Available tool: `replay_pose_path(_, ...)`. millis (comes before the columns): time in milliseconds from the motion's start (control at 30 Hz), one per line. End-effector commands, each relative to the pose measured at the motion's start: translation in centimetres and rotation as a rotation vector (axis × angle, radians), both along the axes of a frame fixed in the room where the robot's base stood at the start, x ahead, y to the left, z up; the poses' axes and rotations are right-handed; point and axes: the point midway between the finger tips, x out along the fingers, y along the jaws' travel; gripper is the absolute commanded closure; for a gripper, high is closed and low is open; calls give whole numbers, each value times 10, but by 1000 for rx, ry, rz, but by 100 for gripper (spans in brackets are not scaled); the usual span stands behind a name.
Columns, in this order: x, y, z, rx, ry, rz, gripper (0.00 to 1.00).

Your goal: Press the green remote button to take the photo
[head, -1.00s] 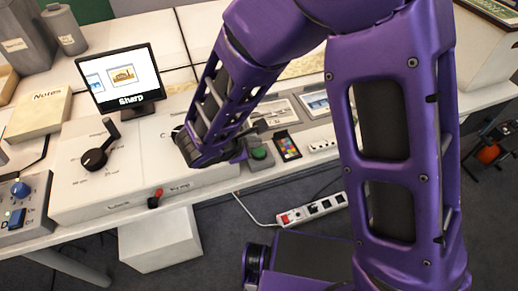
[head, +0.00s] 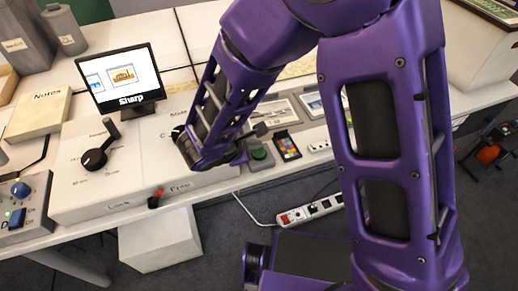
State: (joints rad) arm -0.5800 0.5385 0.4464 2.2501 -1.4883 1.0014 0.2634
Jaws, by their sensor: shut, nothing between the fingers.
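The green button (head: 260,153) sits on a small grey remote box (head: 262,164) near the front edge of the desk. My gripper (head: 259,130) shows only as a small dark grey tip just behind and above the button in the picture; the rest is hidden by my purple arm. It looks shut and empty. I cannot tell whether it touches the button. A monitor (head: 120,80) at the back left shows a picture of a building in a window, with "Sharp" below it.
A color card (head: 286,146) lies right of the remote. A white control box with a black dial lever (head: 95,158) and a red-tipped lever (head: 155,198) stands left. A blue-knob box (head: 20,205) is at far left. A power strip (head: 310,210) is below the desk edge.

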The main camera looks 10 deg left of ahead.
Motion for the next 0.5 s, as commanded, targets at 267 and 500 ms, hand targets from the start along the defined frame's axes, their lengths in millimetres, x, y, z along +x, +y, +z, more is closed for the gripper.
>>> replay_pose_path(267, 0, 0, -3, -1, 0, 1, 100)
replay_pose_path(500, 0, 0, -6, 0, 0, 0, 100)
